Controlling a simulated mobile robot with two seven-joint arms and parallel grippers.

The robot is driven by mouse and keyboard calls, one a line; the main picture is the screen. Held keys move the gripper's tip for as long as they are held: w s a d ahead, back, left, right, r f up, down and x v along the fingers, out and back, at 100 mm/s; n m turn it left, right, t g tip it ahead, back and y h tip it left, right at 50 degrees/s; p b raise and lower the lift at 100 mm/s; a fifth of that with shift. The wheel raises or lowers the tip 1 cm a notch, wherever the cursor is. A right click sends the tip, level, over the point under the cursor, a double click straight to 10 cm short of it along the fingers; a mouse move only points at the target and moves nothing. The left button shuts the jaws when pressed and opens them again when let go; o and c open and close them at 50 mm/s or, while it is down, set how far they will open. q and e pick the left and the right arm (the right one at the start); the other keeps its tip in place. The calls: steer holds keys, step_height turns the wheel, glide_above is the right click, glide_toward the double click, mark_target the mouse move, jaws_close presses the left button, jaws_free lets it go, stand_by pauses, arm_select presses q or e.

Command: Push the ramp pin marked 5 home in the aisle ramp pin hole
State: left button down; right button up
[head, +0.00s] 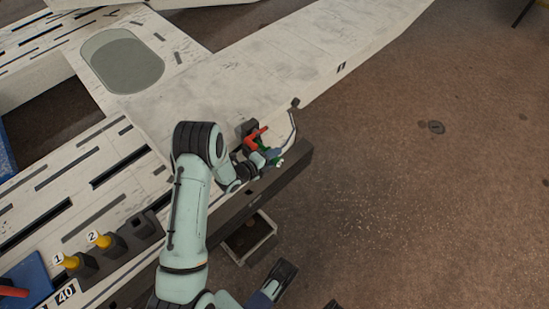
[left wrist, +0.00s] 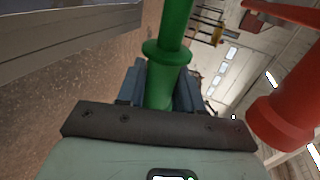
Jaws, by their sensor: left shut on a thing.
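My left gripper (head: 271,155) is over the near edge of the pale ramp (head: 240,95), beside a small dark block (head: 249,128). In the left wrist view its two blue-grey fingers (left wrist: 160,88) are shut on a green pin (left wrist: 174,35) with a collar. The pin's number does not show, so I cannot tell whether it is marked 5. The pin's far end is out of view, and I cannot make out the pin hole. A red handle-like part (head: 259,133) is close to the gripper; a red part (left wrist: 275,125) also shows at right in the wrist view. I cannot make out the state of my right gripper (head: 265,297), partly visible at the bottom.
Yellow pins marked 1 (head: 70,262) and 2 (head: 101,240) stand in a dark holder (head: 139,231) at lower left. A blue item (head: 29,276) and a plate marked 40 (head: 66,293) are nearby. An open box (head: 268,226) sits below the bench edge. The brown floor at right is mostly clear.

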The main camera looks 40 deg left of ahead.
arm_select(q)
steer(key=shift+a, duration=0.6)
steer(key=shift+d, duration=0.1)
steer(key=shift+d, duration=1.25)
stand_by(0.9)
steer(key=shift+a+b, duration=0.35)
steer(key=shift+a, duration=1)
steer(key=c, duration=0.7)
jaws_free()
steer(key=shift+o, duration=0.2)
